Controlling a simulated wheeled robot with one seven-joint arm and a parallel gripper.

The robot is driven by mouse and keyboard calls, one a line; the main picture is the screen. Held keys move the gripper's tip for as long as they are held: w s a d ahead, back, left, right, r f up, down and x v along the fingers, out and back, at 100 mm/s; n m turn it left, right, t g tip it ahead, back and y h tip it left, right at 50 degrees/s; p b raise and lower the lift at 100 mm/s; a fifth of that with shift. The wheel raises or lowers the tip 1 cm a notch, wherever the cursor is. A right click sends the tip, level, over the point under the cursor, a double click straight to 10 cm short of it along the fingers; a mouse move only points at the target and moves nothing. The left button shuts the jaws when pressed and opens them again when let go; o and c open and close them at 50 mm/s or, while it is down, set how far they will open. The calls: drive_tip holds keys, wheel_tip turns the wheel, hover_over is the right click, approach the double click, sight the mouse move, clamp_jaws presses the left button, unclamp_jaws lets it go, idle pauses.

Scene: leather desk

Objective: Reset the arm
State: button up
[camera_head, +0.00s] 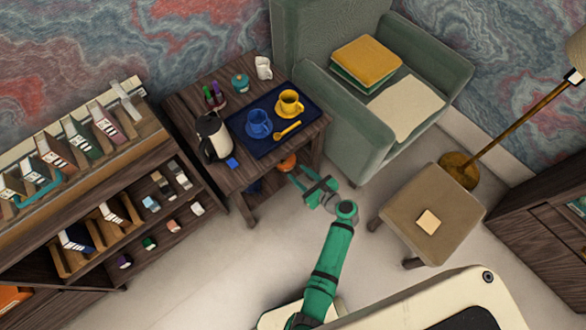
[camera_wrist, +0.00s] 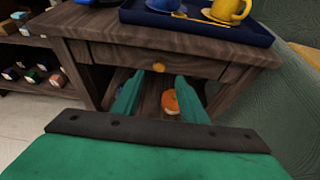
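My green arm reaches up from the bottom of the head view, and my gripper (camera_head: 305,180) hangs in front of the small wooden table (camera_head: 185,99). In the wrist view my gripper (camera_wrist: 158,92) has its two green fingers well apart, with nothing held between them. The fingers point at the table's lower space, below its drawer with a round knob (camera_wrist: 158,67). An orange object (camera_wrist: 170,101) lies in that lower space, seen beyond the fingers and apart from them. It also shows in the head view (camera_head: 287,163), just past the fingertips.
A dark blue tray (camera_head: 243,142) on the table holds a blue mug (camera_head: 258,124), a yellow mug (camera_head: 290,103) and a spoon. A kettle (camera_head: 213,136) stands left of it. A green armchair (camera_head: 362,130), a stool (camera_head: 405,215) and a bookshelf (camera_head: 150,150) surround open floor.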

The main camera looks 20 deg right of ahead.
drive_tip(key=shift+v, duration=0.8)
